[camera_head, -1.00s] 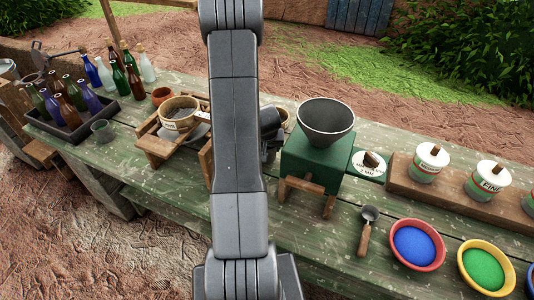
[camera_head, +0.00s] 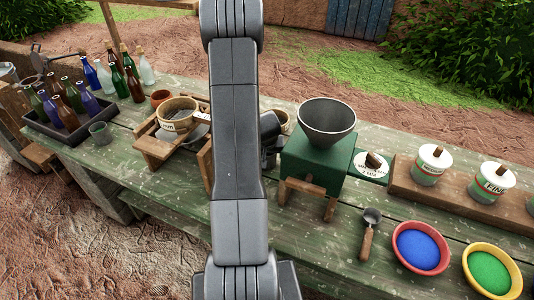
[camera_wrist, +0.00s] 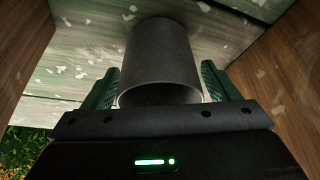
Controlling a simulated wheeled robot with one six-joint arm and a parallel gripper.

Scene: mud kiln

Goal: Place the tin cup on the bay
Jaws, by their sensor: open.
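In the wrist view, a plain grey cylinder that looks like the tin cup (camera_wrist: 160,55) has its open mouth toward me. Behind it is a worn green plank surface (camera_wrist: 75,60). My gripper (camera_wrist: 160,84) is open, with one green finger on each side of the cup. I cannot tell whether the fingers touch it. Brown wooden walls stand at the left (camera_wrist: 20,45) and right (camera_wrist: 290,70) of the cup; they may be the sides of the bay, but I cannot tell. In the head view my arm hides the cup and fingers.

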